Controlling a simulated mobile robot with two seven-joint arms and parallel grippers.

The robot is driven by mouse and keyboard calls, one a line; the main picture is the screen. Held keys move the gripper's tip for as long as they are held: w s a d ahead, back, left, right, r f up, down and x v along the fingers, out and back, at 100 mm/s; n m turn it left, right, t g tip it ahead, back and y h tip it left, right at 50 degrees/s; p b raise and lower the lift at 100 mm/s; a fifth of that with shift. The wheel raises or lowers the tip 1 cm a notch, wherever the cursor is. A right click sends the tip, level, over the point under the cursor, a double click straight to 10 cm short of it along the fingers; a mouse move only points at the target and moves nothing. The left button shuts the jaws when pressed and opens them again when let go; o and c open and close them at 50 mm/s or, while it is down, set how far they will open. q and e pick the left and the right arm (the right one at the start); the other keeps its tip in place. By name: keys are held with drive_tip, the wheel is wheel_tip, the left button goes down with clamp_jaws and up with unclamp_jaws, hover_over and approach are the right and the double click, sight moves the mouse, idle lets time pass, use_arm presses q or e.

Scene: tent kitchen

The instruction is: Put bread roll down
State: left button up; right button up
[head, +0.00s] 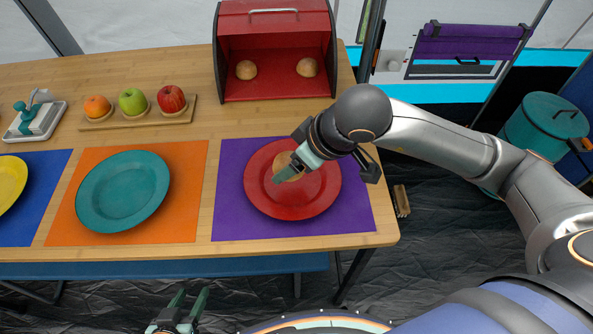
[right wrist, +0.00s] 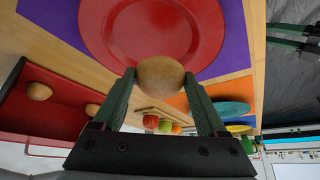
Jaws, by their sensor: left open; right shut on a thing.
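The bread roll (head: 281,160) is brown and round. My right gripper (head: 290,170) is shut on it above the red plate (head: 312,202), which lies on a purple mat (head: 230,220). In the right wrist view the roll (right wrist: 160,78) sits between the two green fingers, with the red plate (right wrist: 150,30) behind it. I cannot tell how high the roll is above the plate. My left gripper (head: 187,303) is open and empty, low in the head view, off the table's front edge.
A red bread box (head: 275,25) with two rolls stands open at the back. A board (head: 110,122) with several fruits is left of it. A teal plate (head: 123,192) on an orange mat lies left of the red plate. The table's right edge is close.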

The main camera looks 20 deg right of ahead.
sight(296, 182)
drive_tip(key=shift+w+d+f, duration=0.3)
drive_tip(key=shift+w+f, duration=0.05)
drive_tip(key=shift+f, duration=0.25)
drive_tip(key=f, duration=0.3)
drive_tip(key=shift+w+d+f, duration=0.15)
drive_tip(key=shift+w+d, duration=0.1)
drive_tip(key=shift+f, duration=0.2)
use_arm(q)
drive_tip(key=shift+s+a+f, duration=0.1)
drive_tip(key=shift+s+f, duration=0.1)
drive_tip(key=shift+f, duration=0.05)
drive_tip(key=shift+b, duration=0.3)
use_arm(e)
drive_tip(key=shift+f, duration=0.15)
drive_tip(key=o, duration=1.2)
use_arm(q)
drive_tip(key=shift+w+r+t, duration=0.4)
drive_tip(key=shift+w+r, duration=0.45)
drive_tip(key=shift+w, duration=0.05)
use_arm(e)
drive_tip(key=shift+o, duration=0.2)
